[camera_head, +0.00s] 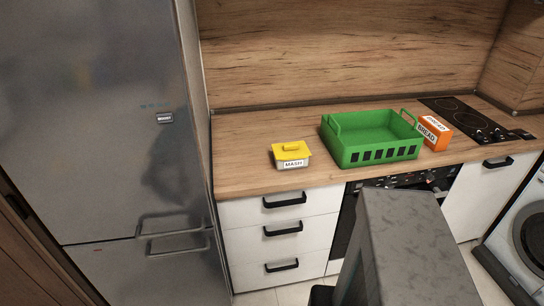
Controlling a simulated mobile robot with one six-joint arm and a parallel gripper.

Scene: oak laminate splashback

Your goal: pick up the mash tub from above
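The mash tub (291,155) is a small container with a yellow lid and a raised yellow handle on top. A white label on its front reads MASH. It stands upright on the wooden worktop, left of the green basket, with a gap between them. A grey part of my own body rises at the lower middle of the view. My gripper is not visible in this view, so its place relative to the tub cannot be told.
A green basket (372,153) with two raised handles stands on the worktop (240,172). An orange bread box (435,132) is close to its right side. A black hob (468,117) lies further right. A tall fridge (110,120) stands at the left. The worktop around the tub is clear.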

